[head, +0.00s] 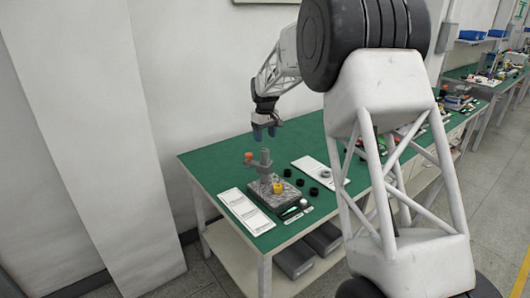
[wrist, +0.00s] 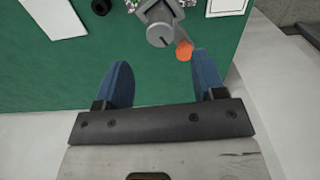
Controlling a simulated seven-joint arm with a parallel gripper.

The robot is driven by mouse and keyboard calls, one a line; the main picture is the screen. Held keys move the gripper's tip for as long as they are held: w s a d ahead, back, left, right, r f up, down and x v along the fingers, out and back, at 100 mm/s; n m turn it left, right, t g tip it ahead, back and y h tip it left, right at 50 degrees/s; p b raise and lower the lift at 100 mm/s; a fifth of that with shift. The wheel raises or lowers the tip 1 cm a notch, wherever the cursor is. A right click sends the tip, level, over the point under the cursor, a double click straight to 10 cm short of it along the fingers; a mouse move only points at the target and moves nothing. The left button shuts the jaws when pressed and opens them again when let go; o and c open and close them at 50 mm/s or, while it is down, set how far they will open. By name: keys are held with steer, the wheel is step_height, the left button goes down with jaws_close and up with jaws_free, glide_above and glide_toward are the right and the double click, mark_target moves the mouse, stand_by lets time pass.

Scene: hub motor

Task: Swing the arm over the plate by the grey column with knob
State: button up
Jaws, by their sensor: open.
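The grey column (head: 265,168) stands on a speckled stone plate (head: 257,199) on the green table. A short arm with an orange knob (head: 248,156) sticks out from the column to the left, off the plate. In the wrist view the column (wrist: 160,34) shows from above at the top, with the orange knob (wrist: 184,51) at its lower right, near my right finger. My gripper (head: 265,132) is above the table behind the column, apart from it. Its two blue fingers (wrist: 160,62) are wide apart and empty.
A yellow part (head: 278,187) sits on the plate. A white sheet (head: 246,211) lies left, a white panel (head: 312,168) right. Several black rings (head: 299,182) lie beside the plate. The green table (head: 210,166) is bare behind the column, near the wall.

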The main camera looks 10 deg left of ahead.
mark_target(265, 150)
steer(key=shift+f, duration=3.85)
jaws_close()
